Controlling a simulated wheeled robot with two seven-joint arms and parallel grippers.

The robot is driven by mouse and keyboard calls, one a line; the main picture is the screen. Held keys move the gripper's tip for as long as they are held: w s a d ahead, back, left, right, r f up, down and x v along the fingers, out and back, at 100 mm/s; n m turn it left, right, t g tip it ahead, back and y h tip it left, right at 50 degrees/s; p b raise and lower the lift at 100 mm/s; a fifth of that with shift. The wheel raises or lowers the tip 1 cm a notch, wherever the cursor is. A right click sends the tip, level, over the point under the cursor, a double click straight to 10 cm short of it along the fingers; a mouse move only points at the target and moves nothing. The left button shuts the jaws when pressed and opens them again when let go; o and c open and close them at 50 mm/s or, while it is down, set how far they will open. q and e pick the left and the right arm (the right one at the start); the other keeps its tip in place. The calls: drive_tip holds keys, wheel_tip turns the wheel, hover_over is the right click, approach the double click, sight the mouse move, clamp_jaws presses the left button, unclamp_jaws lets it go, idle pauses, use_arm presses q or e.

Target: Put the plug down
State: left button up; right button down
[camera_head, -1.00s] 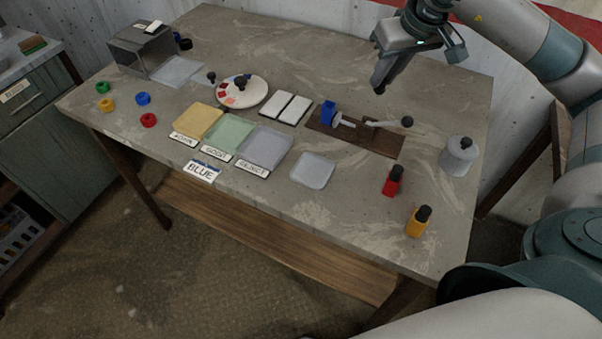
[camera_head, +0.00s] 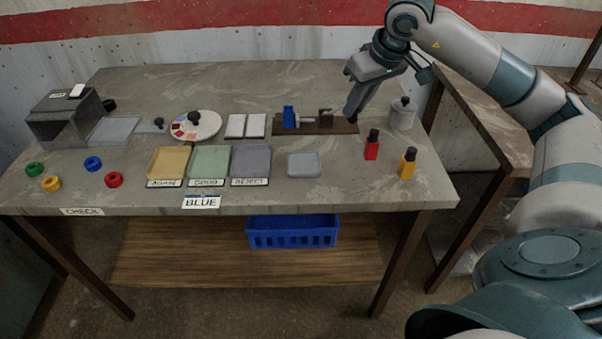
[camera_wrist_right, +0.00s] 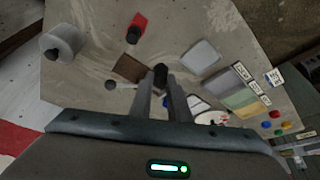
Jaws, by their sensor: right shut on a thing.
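My right gripper (camera_head: 352,108) is shut on a small dark piece, which I take to be the plug (camera_wrist_right: 160,72); its dark end shows between the fingertips in the right wrist view. In the head view the gripper points down near the right end of the brown board (camera_head: 290,128), seemingly above the table. The fingers hide most of the held piece. The board carries a blue block (camera_head: 288,116) and a brown upright part (camera_head: 325,117). An empty grey tray (camera_head: 303,164) lies in front of it. My left gripper is not in view.
A red bottle (camera_head: 372,148), a yellow bottle (camera_head: 407,166) and a grey canister (camera_head: 402,116) stand right of the board. Yellow (camera_head: 166,162), green (camera_head: 209,162) and grey (camera_head: 250,161) labelled trays lie left. Bare tabletop (camera_head: 330,195) shows along the front edge.

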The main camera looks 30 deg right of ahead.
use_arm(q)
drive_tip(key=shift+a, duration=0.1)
use_arm(e)
drive_tip(key=shift+s, duration=0.1)
drive_tip(key=shift+d, duration=0.1)
